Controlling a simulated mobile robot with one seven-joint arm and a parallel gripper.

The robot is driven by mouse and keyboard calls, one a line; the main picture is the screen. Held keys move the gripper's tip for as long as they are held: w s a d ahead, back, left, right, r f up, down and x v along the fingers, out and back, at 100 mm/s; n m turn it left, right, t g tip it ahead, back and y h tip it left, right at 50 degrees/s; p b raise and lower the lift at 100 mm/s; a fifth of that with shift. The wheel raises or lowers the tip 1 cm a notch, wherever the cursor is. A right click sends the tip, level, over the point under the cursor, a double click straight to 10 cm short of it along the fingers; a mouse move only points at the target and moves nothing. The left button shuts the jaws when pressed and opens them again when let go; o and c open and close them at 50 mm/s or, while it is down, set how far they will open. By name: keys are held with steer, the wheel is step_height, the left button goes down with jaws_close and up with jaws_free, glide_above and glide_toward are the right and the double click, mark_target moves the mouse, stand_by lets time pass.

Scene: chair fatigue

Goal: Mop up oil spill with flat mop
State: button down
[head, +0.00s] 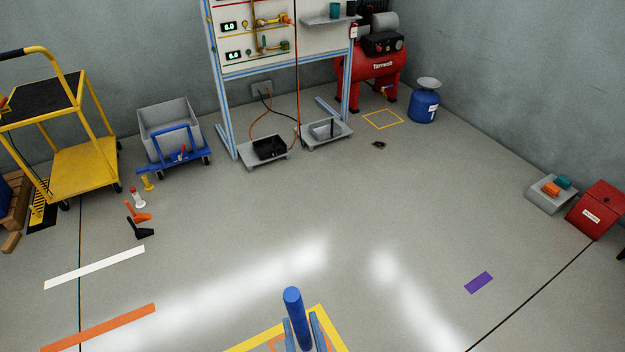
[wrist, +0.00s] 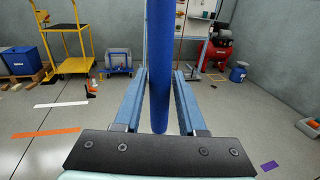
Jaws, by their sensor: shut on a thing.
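My gripper (head: 302,320) is at the bottom middle of the head view. It is shut on a blue pole (head: 293,303), which looks like the mop's handle. The pole's rounded end sticks up above the fingers. In the wrist view the blue pole (wrist: 159,60) stands between the two blue-grey fingers of my gripper (wrist: 159,74). No flat mop head shows in either view. A small dark patch or object (head: 379,144) lies on the floor by the yellow outlined square; I cannot tell whether it is the oil.
A yellow cart (head: 85,165), a grey bin on a blue dolly (head: 170,128) and small objects stand at left. A test bench (head: 280,40), red compressor (head: 375,65) and blue canister (head: 423,105) are at the back. A red box (head: 597,209) is at right. The middle floor is clear.

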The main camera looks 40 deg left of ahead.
steer(key=shift+s+a+r, duration=0.1)
steer(key=shift+s+a, duration=0.25)
steer(key=shift+s, duration=0.55)
steer(key=shift+s+a, duration=0.3)
steer(key=shift+s, duration=0.65)
steer(key=shift+s+a+r, duration=0.1)
steer(key=shift+s+a, duration=0.25)
steer(key=shift+s, duration=0.55)
steer(key=shift+s+a+b, duration=1.25)
steer(key=shift+s+a, duration=0.25)
steer(key=shift+s, duration=3.8)
steer(key=w+d+p, duration=0.1)
steer(key=w+d, duration=0.1)
steer(key=w, duration=0.5)
steer(key=shift+d+f, duration=0.15)
steer(key=shift+d, duration=0.2)
steer(key=w+d, duration=0.2)
steer(key=w, duration=0.7)
steer(key=w+d, duration=0.3)
steer(key=w, duration=0.7)
steer(key=shift+d+r+b, duration=0.25)
steer(key=shift+d+b, duration=0.1)
